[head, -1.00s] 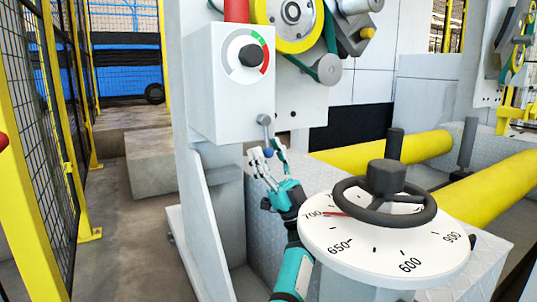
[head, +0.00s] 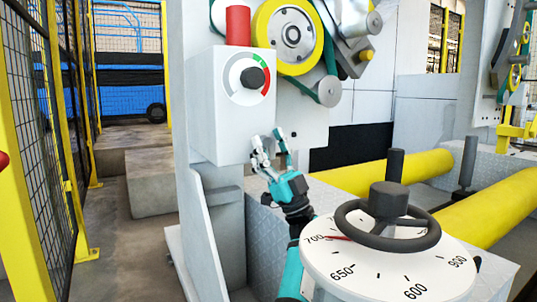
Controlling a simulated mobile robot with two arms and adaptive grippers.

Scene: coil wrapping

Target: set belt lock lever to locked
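The grey control box (head: 203,110) stands on the machine frame at the left of the head view. Its front carries a round dial with a black knob (head: 252,77) and a green and red arc. The belt lock lever cannot be made out now; my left gripper covers the lower right edge of the box, where a small grey lever showed before. My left gripper (head: 269,137) is there with its fingers pointing up and spread apart. I cannot tell whether it touches the lever. My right gripper is not in view.
A handwheel (head: 388,222) on a white numbered dial plate (head: 345,262) stands close to the right of my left arm. Yellow rollers (head: 490,208) lie behind it. Pulleys with a green belt (head: 290,35) are above. A yellow-framed mesh fence (head: 40,150) runs along the left.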

